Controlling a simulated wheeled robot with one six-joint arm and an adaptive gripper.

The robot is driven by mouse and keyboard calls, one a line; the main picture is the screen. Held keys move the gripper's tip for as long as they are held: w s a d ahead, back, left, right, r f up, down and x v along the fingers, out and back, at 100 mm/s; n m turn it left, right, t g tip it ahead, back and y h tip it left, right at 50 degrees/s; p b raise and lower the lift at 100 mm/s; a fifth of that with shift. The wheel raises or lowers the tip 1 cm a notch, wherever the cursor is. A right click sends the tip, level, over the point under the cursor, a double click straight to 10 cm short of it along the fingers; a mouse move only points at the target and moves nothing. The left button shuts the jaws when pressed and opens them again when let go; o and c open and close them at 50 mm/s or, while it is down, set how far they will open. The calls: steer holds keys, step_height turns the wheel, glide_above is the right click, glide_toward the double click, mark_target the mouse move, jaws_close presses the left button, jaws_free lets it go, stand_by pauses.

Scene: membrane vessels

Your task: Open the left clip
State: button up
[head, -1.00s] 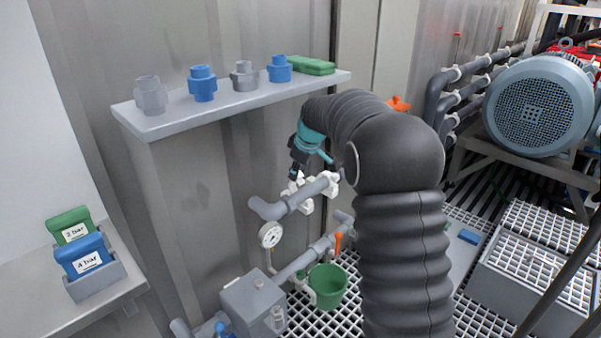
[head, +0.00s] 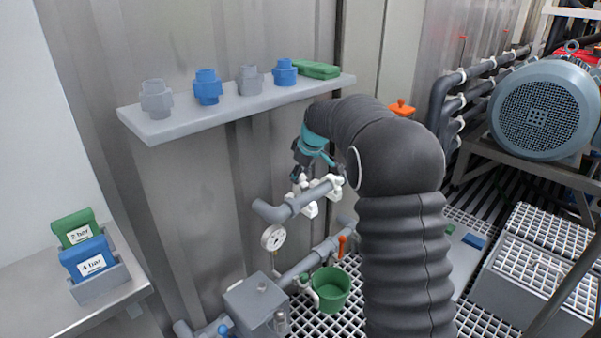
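Two white clips hold a short grey pipe to the wall. The left clip (head: 309,209) shows below my gripper, and the right clip (head: 336,187) sits at the pipe's right end. My gripper (head: 298,180) points down just above the left clip and the grey pipe (head: 287,211). Its dark fingers are small and partly overlap the clip's top. I cannot tell whether they touch it, or whether they are open or shut. Whether the left clip is open or closed is too small to tell.
A grey shelf (head: 180,128) with blue and grey fittings is above left. A motor (head: 545,108) stands at right. My arm hides the middle.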

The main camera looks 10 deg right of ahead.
steer(key=shift+a+r, duration=0.1)
steer(key=shift+a, duration=0.05)
steer(key=shift+s+r, duration=0.15)
steer(key=shift+r, duration=0.1)
steer(key=s+d, duration=0.4)
steer(key=s, duration=0.7)
steer(key=shift+s+d+r, duration=0.2)
steer(key=shift+d, duration=0.2)
